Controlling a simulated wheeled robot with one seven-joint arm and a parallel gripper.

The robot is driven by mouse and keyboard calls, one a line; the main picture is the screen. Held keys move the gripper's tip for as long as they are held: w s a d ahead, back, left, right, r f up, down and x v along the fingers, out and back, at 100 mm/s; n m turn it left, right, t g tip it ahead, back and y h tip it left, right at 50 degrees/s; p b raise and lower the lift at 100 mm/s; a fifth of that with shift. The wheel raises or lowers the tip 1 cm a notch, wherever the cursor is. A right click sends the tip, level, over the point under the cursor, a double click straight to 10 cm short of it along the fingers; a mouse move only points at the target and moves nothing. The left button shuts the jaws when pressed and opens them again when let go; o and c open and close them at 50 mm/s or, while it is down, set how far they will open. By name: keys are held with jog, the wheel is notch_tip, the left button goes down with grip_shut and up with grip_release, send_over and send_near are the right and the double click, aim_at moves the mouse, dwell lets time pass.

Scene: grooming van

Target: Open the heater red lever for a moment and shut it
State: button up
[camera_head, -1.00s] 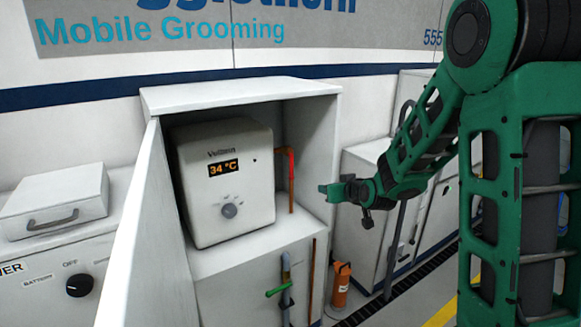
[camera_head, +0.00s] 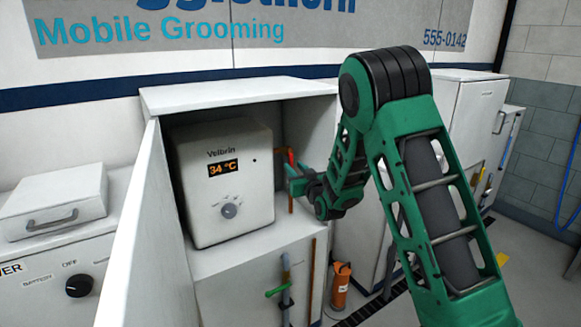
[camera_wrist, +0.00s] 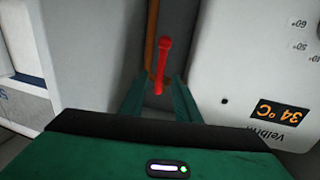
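The white heater (camera_head: 232,185) stands in an open cabinet and its orange display reads 34 °C. The red lever (camera_head: 291,157) sits on a copper-orange pipe (camera_head: 291,204) to the right of the heater. My gripper (camera_head: 291,180) is at the lever, inside the cabinet opening. In the wrist view the red lever (camera_wrist: 162,64) points toward me, with its near end between the two green fingertips (camera_wrist: 158,84). The fingers are apart, with gaps beside the lever, and no contact shows. The orange pipe (camera_wrist: 151,35) runs behind the lever.
The cabinet door (camera_head: 150,235) stands open at the left. Below the heater are a green-handled valve (camera_head: 278,290) and pipes. An orange extinguisher (camera_head: 340,285) stands on the floor to the right. A white unit with a dark knob (camera_head: 79,285) is at the left.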

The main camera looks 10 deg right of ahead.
aim_at(292, 164)
jog(key=shift+w+a, duration=0.15)
jog(key=shift+w, duration=0.95)
jog(key=shift+w+a, duration=0.1)
jog(key=shift+w, duration=0.95)
grip_shut()
